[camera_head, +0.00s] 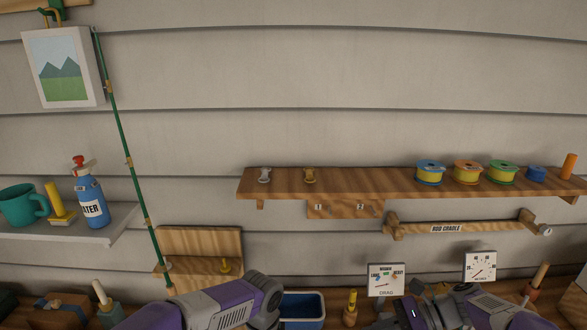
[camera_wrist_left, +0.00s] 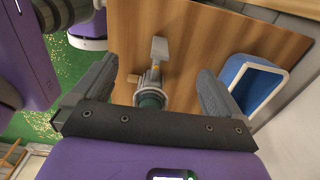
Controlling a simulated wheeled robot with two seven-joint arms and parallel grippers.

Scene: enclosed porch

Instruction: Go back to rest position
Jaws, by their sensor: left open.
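My left arm (camera_head: 205,305) comes in along the bottom of the head view; its fingers are not clear there. In the left wrist view my left gripper (camera_wrist_left: 157,68) has its two fingers wide apart, with nothing clasped. Between and below the fingers is a small grey metal object with a green end (camera_wrist_left: 150,92), over a wooden surface (camera_wrist_left: 185,35). I cannot tell whether a finger touches it. My right arm (camera_head: 455,310) shows at the bottom right of the head view, among dark parts; its finger opening cannot be made out.
A blue bin (camera_head: 302,308) stands on the bench between my arms; a blue bin also shows in the wrist view (camera_wrist_left: 252,85). A wooden shelf (camera_head: 385,184) holds several spools. A green rod (camera_head: 127,155) leans at left, near a blue bottle (camera_head: 90,203).

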